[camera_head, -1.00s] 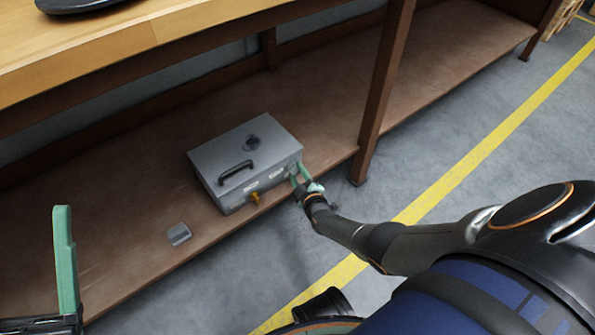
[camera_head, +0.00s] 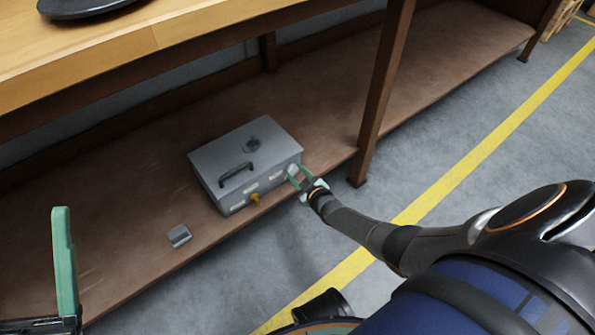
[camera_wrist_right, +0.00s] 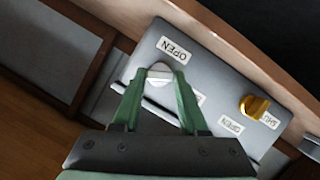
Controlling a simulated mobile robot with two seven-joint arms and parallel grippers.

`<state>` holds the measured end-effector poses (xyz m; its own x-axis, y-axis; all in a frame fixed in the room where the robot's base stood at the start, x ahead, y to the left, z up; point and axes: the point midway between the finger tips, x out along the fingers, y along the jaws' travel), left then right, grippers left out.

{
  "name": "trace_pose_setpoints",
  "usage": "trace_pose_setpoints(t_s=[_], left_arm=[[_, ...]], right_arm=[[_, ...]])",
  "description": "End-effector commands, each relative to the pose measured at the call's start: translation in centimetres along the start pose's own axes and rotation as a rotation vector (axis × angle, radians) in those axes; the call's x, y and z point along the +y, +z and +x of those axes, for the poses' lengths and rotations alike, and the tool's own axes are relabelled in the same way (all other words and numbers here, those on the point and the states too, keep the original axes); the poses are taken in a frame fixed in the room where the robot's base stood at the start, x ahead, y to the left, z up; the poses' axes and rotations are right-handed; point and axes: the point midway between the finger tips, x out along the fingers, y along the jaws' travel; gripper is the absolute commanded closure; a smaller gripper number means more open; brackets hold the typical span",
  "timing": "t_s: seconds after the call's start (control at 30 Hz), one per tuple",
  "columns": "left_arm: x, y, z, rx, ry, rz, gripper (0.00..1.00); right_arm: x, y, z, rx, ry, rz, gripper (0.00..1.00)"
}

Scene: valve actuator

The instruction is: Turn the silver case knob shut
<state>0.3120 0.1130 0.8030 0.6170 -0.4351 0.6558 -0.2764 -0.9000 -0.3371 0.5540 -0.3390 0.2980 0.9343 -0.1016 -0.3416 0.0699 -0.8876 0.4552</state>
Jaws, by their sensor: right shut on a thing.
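A grey metal case (camera_head: 240,150) with a dark handle on top sits on the low brown shelf. The silver knob (camera_wrist_right: 160,72) is on the case's front face, beside an OPEN label (camera_wrist_right: 174,50) in the right wrist view. My right gripper (camera_head: 296,178) is at the right end of that face. In the right wrist view its green fingers (camera_wrist_right: 160,88) are shut on the silver knob, one on each side, hiding part of it. A yellow knob (camera_wrist_right: 256,107) is farther along the same face. One green finger of my left gripper (camera_head: 64,262) shows at lower left, far from the case.
A small grey block (camera_head: 179,236) lies on the shelf (camera_head: 130,255) left of the case. A brown post (camera_head: 383,95) stands right of the case. The wooden tabletop (camera_head: 190,25) overhangs behind.

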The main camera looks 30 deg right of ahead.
Motion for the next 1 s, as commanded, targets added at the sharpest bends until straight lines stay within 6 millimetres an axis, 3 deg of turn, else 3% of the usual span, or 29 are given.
trace_pose_setpoints(t_s=[0.5, 1.0], left_arm=[[0.27, 0.4, -0.34, -0.003, 0.004, 0.004, 0.3], [0.31, 0.43, -0.35, -0.004, 0.004, 0.003, 0.3]], right_arm=[[0.34, 0.11, 0.02, 0.0, -0.131, 0.308, 1.0], [0.32, 0.06, 0.04, 0.001, -0.156, 0.376, 1.0]])
